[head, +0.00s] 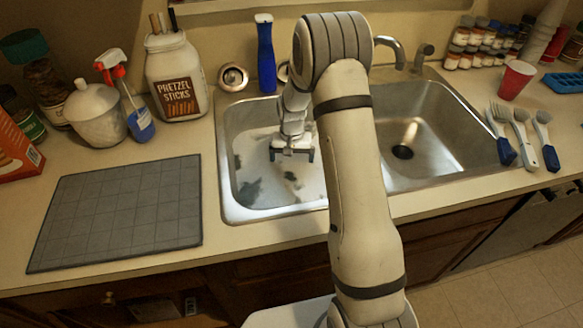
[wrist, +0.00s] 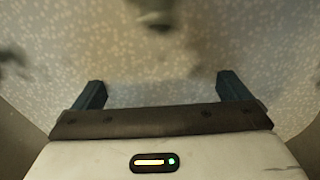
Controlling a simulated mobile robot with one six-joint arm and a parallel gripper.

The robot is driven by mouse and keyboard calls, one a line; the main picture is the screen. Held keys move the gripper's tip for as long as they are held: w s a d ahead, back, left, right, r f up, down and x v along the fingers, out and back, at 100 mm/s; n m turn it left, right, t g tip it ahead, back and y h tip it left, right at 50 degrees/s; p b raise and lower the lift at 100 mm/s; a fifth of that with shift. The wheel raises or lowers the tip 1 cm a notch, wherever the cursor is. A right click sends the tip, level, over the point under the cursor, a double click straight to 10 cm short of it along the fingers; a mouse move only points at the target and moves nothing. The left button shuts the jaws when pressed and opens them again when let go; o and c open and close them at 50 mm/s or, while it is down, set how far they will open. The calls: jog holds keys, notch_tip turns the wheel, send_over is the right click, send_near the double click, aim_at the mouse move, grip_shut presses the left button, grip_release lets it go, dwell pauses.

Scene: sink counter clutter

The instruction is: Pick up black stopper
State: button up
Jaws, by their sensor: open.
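My gripper (head: 292,155) is open and points down into the left sink basin (head: 228,190). In the wrist view its two dark fingers (wrist: 161,88) stand wide apart with nothing between them. Beyond them at the top edge is a small dark, blurred thing (wrist: 155,17), partly cut off. In the head view a small dark thing (head: 290,177) shows on the speckled basin floor, just below my gripper. This may be the black stopper, but I cannot tell for sure. Other dark patches (head: 250,190) lie on that floor, and their nature is unclear.
The right basin (head: 440,125) looks empty, with a dark drain (head: 402,152). A blue bottle (head: 265,55) and a metal strainer (head: 233,77) stand behind the left basin. A grey mat (head: 120,212) lies clear to the left.

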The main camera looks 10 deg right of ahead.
jog(key=shift+f, duration=0.95)
jog(key=shift+c, duration=0.3)
jog(key=shift+s, duration=0.1)
jog(key=c, duration=1.2)
jog(key=shift+o, duration=0.2)
